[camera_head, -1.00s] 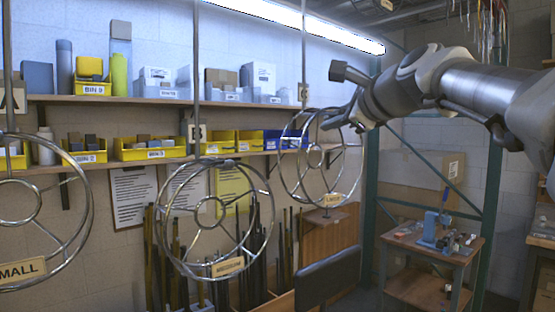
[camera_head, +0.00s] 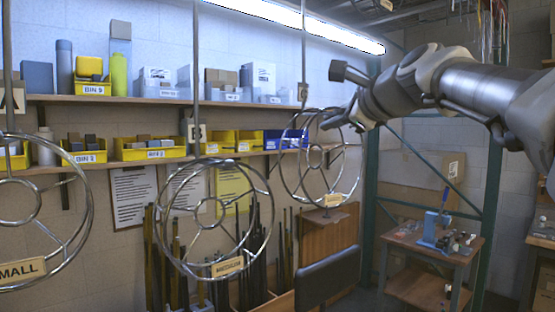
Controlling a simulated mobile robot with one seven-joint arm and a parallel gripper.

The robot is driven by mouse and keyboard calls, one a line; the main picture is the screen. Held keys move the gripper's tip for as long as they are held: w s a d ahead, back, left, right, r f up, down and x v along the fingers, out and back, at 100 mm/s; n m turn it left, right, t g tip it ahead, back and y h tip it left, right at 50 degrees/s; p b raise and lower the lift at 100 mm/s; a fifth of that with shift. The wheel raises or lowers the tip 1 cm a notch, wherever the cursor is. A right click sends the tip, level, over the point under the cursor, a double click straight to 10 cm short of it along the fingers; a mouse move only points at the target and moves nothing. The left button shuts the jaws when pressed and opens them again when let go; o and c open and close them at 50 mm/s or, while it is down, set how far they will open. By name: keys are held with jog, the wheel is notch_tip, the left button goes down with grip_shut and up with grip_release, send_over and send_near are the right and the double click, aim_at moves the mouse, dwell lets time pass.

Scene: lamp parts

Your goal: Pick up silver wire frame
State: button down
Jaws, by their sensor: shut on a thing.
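Three silver wire frames hang on vertical rods. The one at the left (camera_head: 88,215) has a tag reading SMALL, and the middle one (camera_head: 160,238) has a tag that looks like MEDIUM. The right one (camera_head: 283,170) also has a tan tag, too small to read surely. My gripper (camera_head: 328,122) comes in from the right and is shut on the top right part of the right wire frame's rim. That frame is still upright by its rod. The fingertips are small and partly hidden against the rim.
Behind the frames, a wall shelf (camera_head: 120,98) and a lower shelf hold yellow and blue bins. Paper sheets and upright rods are below. A small bench (camera_head: 400,245) with a blue tool (camera_head: 432,228) stands at the right. A dark panel (camera_head: 328,278) is below the right frame.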

jog(key=shift+r, duration=0.1)
dwell(0.3)
notch_tip(320, 180, up, 10)
jog(key=p, duration=0.3)
dwell(1.0)
